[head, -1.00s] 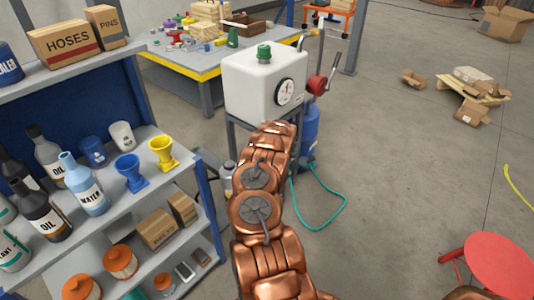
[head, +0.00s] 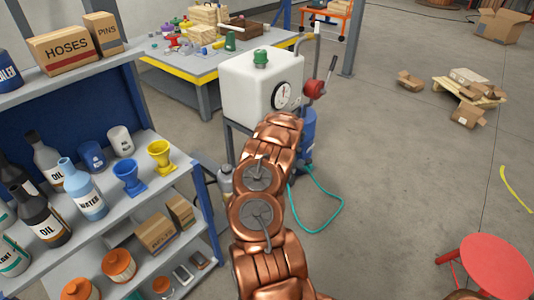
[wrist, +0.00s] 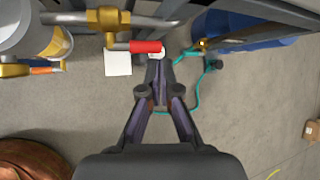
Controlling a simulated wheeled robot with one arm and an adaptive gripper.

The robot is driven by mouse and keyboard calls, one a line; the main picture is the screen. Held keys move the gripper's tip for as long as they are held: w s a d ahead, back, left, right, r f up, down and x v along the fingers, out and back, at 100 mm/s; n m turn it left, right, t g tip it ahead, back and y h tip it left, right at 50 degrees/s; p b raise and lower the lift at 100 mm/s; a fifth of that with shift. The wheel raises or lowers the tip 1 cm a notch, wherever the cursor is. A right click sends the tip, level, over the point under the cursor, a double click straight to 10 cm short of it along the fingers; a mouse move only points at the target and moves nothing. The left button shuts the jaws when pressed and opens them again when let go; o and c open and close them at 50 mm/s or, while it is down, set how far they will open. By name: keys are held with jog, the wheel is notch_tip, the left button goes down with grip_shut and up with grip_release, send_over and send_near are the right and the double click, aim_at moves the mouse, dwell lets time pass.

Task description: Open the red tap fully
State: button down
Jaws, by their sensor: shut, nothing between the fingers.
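The red tap shows in the wrist view as a red handle (wrist: 146,46) on a brass valve body (wrist: 107,17), under a pipe. The handle points to the right, with a pale end. My gripper (wrist: 159,64) is shut and empty. Its fingertips appear at the right end of the red handle, just below it in the picture. I cannot tell whether they touch. In the head view my copper arm reaches to the white tank (head: 250,85) and hides the gripper and the tap.
A brass valve with an orange handle (wrist: 40,70) is at left in the wrist view. A teal hose (head: 330,215) lies on the floor by a blue cylinder (head: 308,130). A shelf (head: 95,235) with bottles stands left of my arm. The floor at right is mostly open.

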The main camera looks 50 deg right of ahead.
jog(key=s+r, duration=0.5)
jog(key=r, duration=0.2)
dwell(0.3)
jog(key=shift+a, duration=0.1)
dwell(0.4)
